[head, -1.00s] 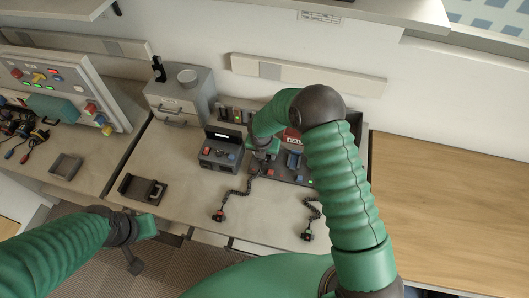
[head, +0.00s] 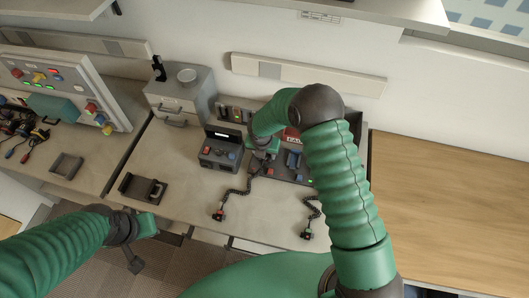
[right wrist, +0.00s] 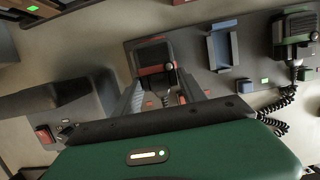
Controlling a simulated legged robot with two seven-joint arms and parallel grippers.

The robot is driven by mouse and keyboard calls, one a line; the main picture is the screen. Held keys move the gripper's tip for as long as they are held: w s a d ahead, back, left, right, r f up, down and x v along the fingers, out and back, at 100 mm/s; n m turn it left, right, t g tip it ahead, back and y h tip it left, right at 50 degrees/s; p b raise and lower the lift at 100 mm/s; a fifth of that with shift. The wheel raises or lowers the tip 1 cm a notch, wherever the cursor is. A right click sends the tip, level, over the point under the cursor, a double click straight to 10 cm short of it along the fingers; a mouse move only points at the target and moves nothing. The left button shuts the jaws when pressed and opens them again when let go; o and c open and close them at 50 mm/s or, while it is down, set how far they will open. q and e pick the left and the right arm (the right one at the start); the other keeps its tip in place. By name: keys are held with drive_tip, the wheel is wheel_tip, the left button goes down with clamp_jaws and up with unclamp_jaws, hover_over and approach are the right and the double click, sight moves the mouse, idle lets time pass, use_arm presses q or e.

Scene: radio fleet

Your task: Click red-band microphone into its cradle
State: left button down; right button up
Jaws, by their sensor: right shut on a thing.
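My right gripper (head: 264,150) is over the radio panel at the back of the desk. Its two grey fingers (right wrist: 160,80) are shut on a dark microphone with a red band (right wrist: 155,68), seen between the fingertips in the right wrist view. In the head view the arm and gripper hide most of this microphone. An empty blue cradle (right wrist: 220,46) stands on the panel just right of it in the wrist view; blue also shows in the head view (head: 293,160). My left gripper (head: 141,246) hangs low at the desk's front left; its jaw state is unclear.
A green microphone with a coiled cord (right wrist: 296,34) sits at the panel's right end. A small radio (head: 220,148) stands left of my right gripper. A black tray (head: 142,188) lies left; the desk front is mostly clear.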

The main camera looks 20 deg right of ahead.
drive_tip(key=shift+f+b, duration=0.7)
drive_tip(key=shift+f, duration=0.4)
drive_tip(key=o, duration=1.3)
drive_tip(key=shift+o, duration=0.2)
drive_tip(key=shift+r, duration=0.1)
drive_tip(key=v, duration=1.6)
drive_tip(key=shift+r, duration=0.3)
drive_tip(key=shift+s+a, duration=0.1)
